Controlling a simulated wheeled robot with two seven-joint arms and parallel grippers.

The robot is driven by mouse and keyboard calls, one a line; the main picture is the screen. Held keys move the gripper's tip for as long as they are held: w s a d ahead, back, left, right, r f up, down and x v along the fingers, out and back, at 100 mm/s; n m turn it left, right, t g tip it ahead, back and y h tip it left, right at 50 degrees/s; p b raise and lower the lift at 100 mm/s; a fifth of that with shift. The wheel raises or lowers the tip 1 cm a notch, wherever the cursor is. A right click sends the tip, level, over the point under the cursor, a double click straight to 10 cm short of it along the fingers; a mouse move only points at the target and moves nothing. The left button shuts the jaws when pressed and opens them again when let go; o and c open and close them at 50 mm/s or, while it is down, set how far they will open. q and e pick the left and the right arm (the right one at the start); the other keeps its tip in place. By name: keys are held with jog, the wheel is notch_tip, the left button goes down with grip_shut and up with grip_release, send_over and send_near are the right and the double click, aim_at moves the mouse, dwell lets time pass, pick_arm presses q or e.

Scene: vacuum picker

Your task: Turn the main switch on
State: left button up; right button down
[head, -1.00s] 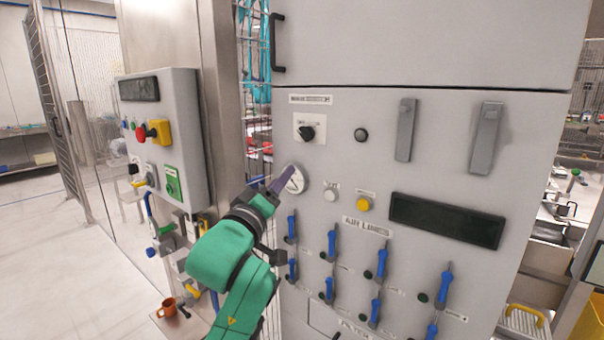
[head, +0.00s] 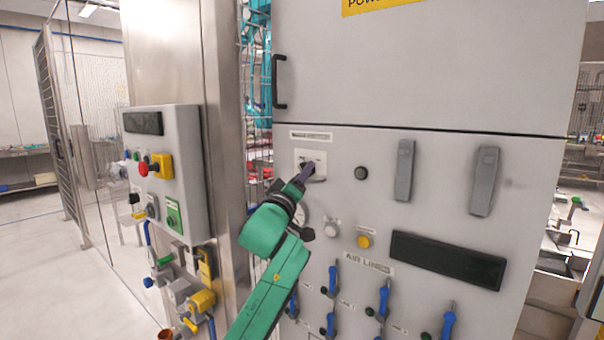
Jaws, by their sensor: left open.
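The main switch (head: 318,166) is a black rotary knob on a white square plate, high on the left of the grey panel under a small label. My left gripper (head: 307,172) is at the switch, its purple-grey fingers reaching the knob from the lower left and covering part of it. The gripper is open; I cannot tell whether the fingers straddle or touch the knob. The green left arm comes up from below. My right gripper is out of view.
Beside the switch is a dark round button (head: 361,173). Below are a gauge partly behind my gripper, a yellow button (head: 364,241), a dark display (head: 447,260) and several blue valve levers. A side control box (head: 189,165) with a red button stands left.

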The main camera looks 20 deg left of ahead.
pick_arm(q)
grip_shut()
jog(key=shift+m, duration=0.5)
jog(key=shift+w+a+m+g+h+p, duration=0.2)
jog(key=shift+m+g+h+p, duration=0.55)
jog(key=shift+m+h+p, duration=2.15)
jog(key=shift+s+a+m+g+h+p, duration=0.1)
jog(key=shift+a+m+g+h+p, duration=0.45)
jog(key=shift+m, duration=4.7)
jog(key=shift+w+d+m+g+h+p, duration=0.15)
jog(key=shift+m+g+h+p, duration=1.5)
jog(key=shift+m, duration=2.4)
jog(key=shift+t+h+b, duration=0.3)
jog(key=shift+t+h, duration=0.2)
jog(key=shift+t, duration=0.15)
grip_release()
